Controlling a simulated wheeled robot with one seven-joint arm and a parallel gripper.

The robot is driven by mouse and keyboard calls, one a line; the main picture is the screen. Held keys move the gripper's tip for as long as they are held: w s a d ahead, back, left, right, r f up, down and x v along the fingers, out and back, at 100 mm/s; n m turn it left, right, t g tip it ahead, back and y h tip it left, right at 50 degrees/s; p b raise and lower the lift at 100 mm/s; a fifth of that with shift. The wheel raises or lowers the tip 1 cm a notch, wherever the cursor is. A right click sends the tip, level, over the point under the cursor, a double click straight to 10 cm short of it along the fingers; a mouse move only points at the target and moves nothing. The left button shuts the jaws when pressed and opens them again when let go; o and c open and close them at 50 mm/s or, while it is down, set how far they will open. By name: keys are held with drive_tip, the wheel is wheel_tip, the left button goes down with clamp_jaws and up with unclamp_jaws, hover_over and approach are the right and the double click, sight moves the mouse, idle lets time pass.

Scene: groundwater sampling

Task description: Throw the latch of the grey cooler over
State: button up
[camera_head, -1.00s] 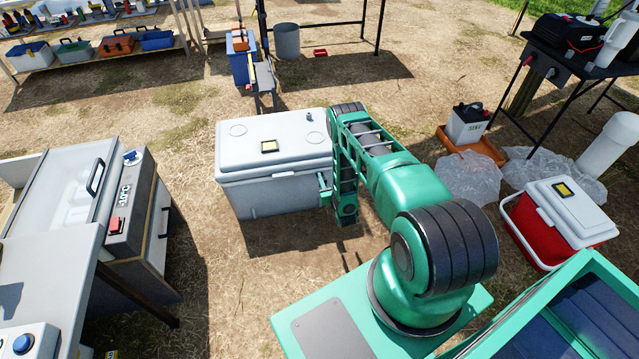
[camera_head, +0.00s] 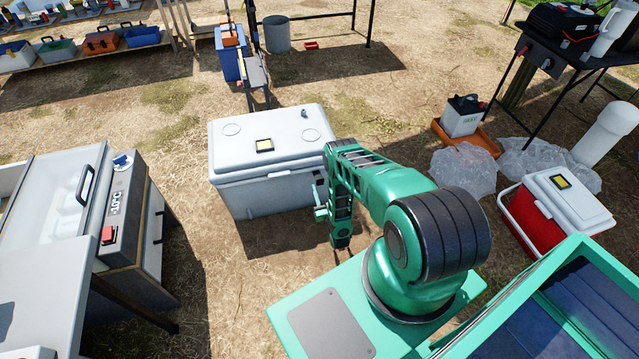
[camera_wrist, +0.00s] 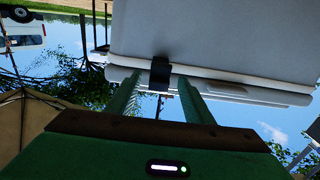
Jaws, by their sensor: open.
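The grey cooler (camera_head: 262,195) stands on the ground in the head view, with its pale lid (camera_head: 230,150) down. In the wrist view the cooler body (camera_wrist: 235,35) appears upside down, its lid edge (camera_wrist: 230,90) below it. A dark latch (camera_wrist: 160,74) crosses the seam between them. My gripper (camera_wrist: 159,78) is open, with one green finger on each side of the latch in that view. I cannot tell whether either finger touches it. In the head view my gripper (camera_head: 320,202) is at the cooler's front right, partly hidden by my arm; the latch is not clear there.
A red cooler with a white lid (camera_head: 568,195) and crumpled clear plastic (camera_head: 463,170) lie to the right. A grey-fronted unit (camera_head: 125,210) stands at the left. A blue bin (camera_head: 230,55) is behind the cooler. Bare ground lies left of the cooler.

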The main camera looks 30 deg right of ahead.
sight(320, 182)
drive_tip(key=shift+x, duration=2.3)
clamp_jaws()
